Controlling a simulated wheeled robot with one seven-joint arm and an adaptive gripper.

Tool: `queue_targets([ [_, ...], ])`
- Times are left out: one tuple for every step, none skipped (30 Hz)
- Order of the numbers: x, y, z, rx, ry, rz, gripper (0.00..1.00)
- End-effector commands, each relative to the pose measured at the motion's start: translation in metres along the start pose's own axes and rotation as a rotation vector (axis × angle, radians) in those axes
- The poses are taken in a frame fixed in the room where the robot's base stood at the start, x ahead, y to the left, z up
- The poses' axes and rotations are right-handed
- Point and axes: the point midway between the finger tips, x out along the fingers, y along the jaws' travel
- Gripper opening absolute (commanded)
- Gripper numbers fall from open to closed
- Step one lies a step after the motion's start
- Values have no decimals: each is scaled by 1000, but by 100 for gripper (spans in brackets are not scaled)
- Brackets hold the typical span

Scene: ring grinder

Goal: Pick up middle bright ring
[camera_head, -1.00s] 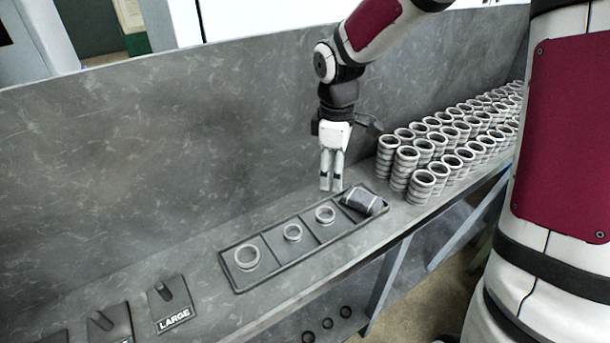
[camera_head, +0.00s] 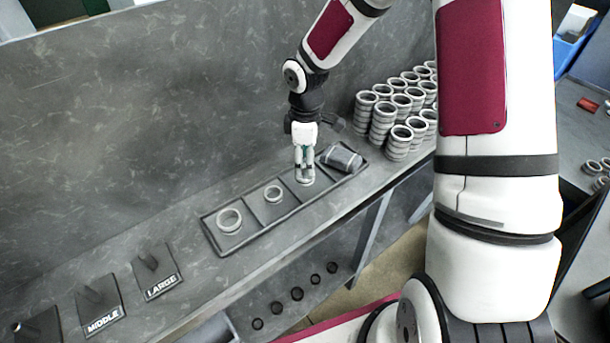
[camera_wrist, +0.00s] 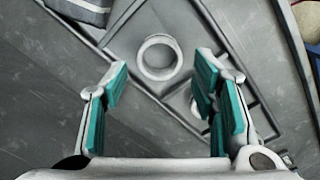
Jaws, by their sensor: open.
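A dark tray (camera_head: 213,238) lies on the bench with bright rings in separate compartments. The largest ring (camera_head: 230,220) is at the left and a small ring (camera_head: 273,194) is beside it. A mid-sized ring (camera_wrist: 159,57) is in the compartment under my gripper; in the head view the fingers mostly cover it. My gripper (camera_head: 305,180) points down over that compartment. In the wrist view my gripper (camera_wrist: 161,85) is open and empty, with the mid-sized ring showing between and slightly beyond the fingertips. Another ring is partly hidden behind the right finger there.
A grey striped bundle (camera_head: 343,158) lies in the tray's right end, close to my gripper. Stacks of rings (camera_head: 384,122) stand to the right. Labelled peg holders, MIDDLE (camera_head: 101,308) and LARGE (camera_head: 159,272), stand at the left. A high grey panel backs the bench.

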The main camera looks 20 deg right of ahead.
Motion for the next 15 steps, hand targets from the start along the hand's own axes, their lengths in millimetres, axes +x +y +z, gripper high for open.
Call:
queue_targets([
  [7,-2,-1,-3,-1,-4,53],
  [11,-2,-2,-2,0,-4,53],
  [16,-2,-2,-2,-1,-4,53],
  [20,-2,-2,-2,-1,-4,53],
  [24,-2,-3,-2,-1,-3,53],
  [30,-1,-3,-1,0,-3,53],
  [33,-1,-3,-1,0,-3,53],
  [36,-1,-3,-2,-1,-2,53],
  [39,0,-3,-1,-1,-1,53],
  [41,0,-3,-1,0,-1,53],
  [42,0,-3,0,0,-1,53],
  [44,0,-3,0,0,0,53],
  [44,0,-3,1,0,0,53],
  [44,0,-3,1,0,0,53],
  [44,0,-3,1,0,0,53],
])
